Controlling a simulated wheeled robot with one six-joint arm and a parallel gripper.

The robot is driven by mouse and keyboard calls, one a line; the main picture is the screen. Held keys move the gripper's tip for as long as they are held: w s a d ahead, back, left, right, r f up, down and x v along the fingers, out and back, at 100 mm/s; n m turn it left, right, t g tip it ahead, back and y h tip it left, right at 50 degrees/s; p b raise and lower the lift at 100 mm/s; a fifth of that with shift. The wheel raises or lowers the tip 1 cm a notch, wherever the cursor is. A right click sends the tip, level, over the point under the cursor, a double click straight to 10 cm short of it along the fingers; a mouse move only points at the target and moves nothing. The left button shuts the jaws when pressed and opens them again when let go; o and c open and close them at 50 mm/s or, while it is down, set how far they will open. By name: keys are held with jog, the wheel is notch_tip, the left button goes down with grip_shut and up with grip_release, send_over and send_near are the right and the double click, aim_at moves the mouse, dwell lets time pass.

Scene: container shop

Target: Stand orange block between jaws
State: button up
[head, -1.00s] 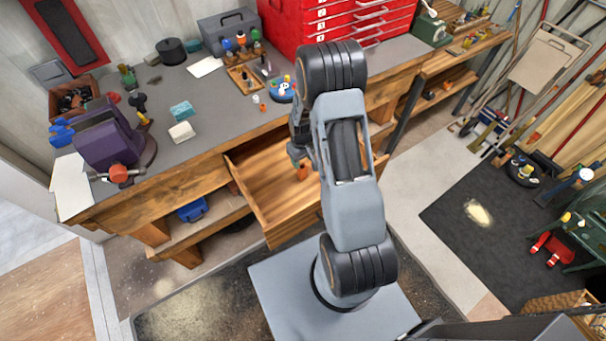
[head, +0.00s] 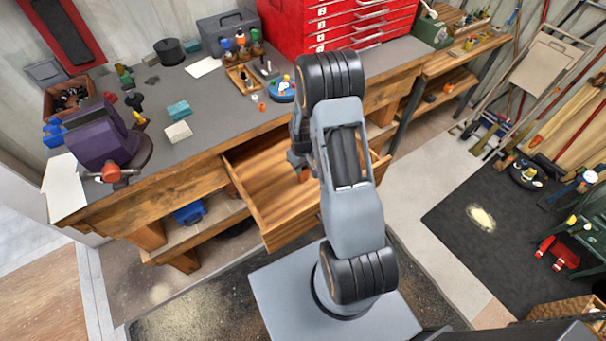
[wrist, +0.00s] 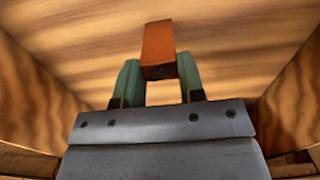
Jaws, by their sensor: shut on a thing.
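The orange block (wrist: 158,45) is between the two green fingertips of my gripper (wrist: 158,68) in the wrist view. My gripper is shut on it, inside the open wooden drawer. In the head view a small part of the orange block (head: 304,175) shows beside my arm, over the drawer floor; my arm hides most of the gripper. I cannot tell whether the block touches the drawer floor. A purple vise (head: 105,137) with an orange-red part stands at the left end of the bench; its jaw gap is not clear.
The open drawer (head: 246,205) has walls on both sides of my gripper. On the bench are a teal block (head: 178,109), a pale block (head: 178,132), a blue round tray (head: 282,92) and a wooden rack (head: 243,80). A red tool chest (head: 330,22) stands behind.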

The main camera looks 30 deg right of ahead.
grip_shut()
jog(key=shift+r, duration=0.15)
jog(key=shift+r+p, duration=1.6)
jog(key=shift+r, duration=0.8)
